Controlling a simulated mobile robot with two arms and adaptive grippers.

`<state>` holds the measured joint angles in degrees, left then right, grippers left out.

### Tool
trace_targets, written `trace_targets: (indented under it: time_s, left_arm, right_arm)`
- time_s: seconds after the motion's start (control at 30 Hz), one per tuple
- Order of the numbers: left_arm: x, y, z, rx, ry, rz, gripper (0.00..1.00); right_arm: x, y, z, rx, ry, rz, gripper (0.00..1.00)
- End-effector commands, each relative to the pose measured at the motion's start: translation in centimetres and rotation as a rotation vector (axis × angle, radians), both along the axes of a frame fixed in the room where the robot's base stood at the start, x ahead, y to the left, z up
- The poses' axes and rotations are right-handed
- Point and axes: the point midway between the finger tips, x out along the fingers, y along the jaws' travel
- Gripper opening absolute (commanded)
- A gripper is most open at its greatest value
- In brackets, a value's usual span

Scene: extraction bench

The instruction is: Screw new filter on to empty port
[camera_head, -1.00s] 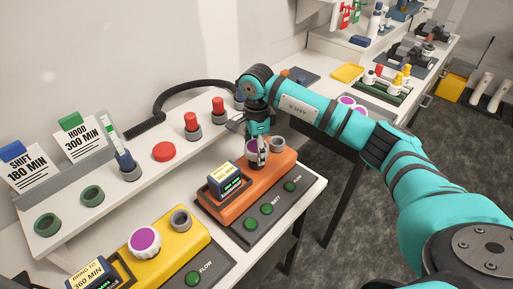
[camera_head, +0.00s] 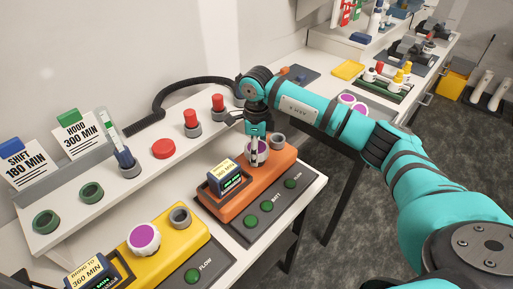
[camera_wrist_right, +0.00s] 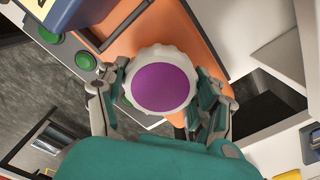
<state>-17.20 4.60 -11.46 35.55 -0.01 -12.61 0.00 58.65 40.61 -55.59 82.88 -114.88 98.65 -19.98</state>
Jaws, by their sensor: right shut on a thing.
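A white ribbed filter with a purple top (camera_head: 259,151) is at the orange unit (camera_head: 238,202), and my right gripper (camera_head: 257,147) points down with its fingers shut around it. In the wrist view the filter (camera_wrist_right: 160,80) sits between the two fingers, purple face toward the camera. Its underside is hidden, so I cannot tell how it meets the unit. An empty grey port (camera_head: 278,142) is beside it on the same unit. The yellow unit (camera_head: 165,248) carries another purple-topped filter (camera_head: 144,238) and an empty grey port (camera_head: 180,217). My left gripper is not in view.
Two more purple-topped filters (camera_head: 353,100) lie in a tray beyond my right arm. A raised shelf behind holds red-topped knobs (camera_head: 191,118), a red button (camera_head: 163,149), a tube in a holder (camera_head: 124,160) and green rings (camera_head: 91,193). A black hose runs along the wall.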

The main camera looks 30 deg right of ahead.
Motion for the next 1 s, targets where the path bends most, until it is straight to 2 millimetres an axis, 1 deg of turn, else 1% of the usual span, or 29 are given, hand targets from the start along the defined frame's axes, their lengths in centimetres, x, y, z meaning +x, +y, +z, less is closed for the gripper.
trace_targets:
  time_s: [0.1, 0.2, 0.3, 0.47, 0.5, 0.7, 1.0]
  left_arm:
    - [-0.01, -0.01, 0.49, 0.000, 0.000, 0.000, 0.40]
    - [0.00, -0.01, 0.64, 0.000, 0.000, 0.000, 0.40]
    - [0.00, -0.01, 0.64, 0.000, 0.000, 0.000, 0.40]
    - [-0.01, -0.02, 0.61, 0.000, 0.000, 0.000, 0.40]
    - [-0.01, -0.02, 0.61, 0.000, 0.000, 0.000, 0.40]
    - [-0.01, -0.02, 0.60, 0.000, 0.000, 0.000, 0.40]
    - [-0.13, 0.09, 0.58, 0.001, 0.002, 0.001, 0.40]
  right_arm:
    - [0.00, -0.01, 0.16, -0.001, 0.000, -0.191, 0.21]
    - [0.00, -0.01, 0.11, -0.001, 0.001, -0.303, 0.21]
    - [0.01, -0.02, 0.05, 0.000, 0.000, -0.349, 0.21]
    - [0.01, -0.02, 0.01, 0.000, 0.000, -0.353, 0.21]
    - [0.01, -0.02, 0.01, 0.000, 0.000, -0.352, 0.69]
    - [0.01, -0.02, 0.01, 0.000, 0.000, -0.351, 0.95]
    - [0.00, -0.01, 0.09, 0.000, 0.000, -0.350, 0.95]
